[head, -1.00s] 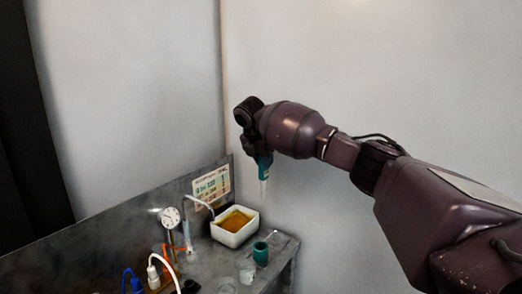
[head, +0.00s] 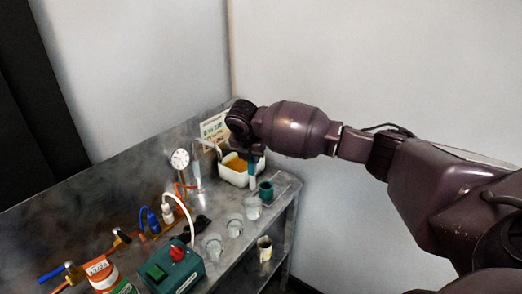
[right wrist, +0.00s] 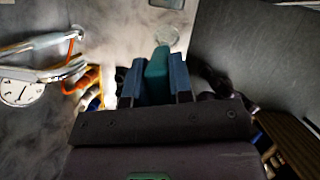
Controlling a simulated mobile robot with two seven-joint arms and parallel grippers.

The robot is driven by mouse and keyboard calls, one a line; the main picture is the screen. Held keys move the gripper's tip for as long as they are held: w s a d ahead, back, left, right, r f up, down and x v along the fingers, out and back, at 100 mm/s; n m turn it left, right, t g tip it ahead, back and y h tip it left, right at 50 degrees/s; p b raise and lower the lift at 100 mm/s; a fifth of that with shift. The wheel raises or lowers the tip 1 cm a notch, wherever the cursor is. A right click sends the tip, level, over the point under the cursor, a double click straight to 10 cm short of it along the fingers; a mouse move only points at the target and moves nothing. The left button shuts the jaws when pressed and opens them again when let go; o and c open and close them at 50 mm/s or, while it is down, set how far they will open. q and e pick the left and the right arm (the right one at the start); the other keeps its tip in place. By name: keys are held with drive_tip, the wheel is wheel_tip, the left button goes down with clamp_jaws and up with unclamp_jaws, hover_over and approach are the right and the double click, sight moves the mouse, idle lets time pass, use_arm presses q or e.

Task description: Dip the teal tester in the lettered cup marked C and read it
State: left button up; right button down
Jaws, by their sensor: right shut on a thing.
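My right gripper (head: 252,156) is shut on the teal tester (head: 253,176), which points down in front of the white tray in the head view. In the right wrist view the tester (right wrist: 157,62) sits between the two blue fingers. Clear cups stand in a row along the bench's right side: a far one (head: 253,207), a middle one (head: 234,226) and a near one (head: 213,245). I cannot read their letters, so I cannot tell which is C. A teal holder (head: 266,189) stands just beyond the far cup, close below the tester. My left gripper is out of view.
A white tray (head: 234,178) with amber contents stands at the back, before a lettered sign (head: 214,127). A dial gauge (head: 180,159) and a white hose (head: 187,212) rise left of the cups. A green box with a red knob (head: 175,268) is at the front.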

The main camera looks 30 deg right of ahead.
sight(253, 182)
drive_tip(key=shift+d+f+b, duration=0.1)
drive_tip(key=shift+f+b, duration=0.4)
drive_tip(key=shift+f, duration=4.85)
drive_tip(key=shift+p, duration=0.55)
drive_tip(key=shift+r, duration=4.2)
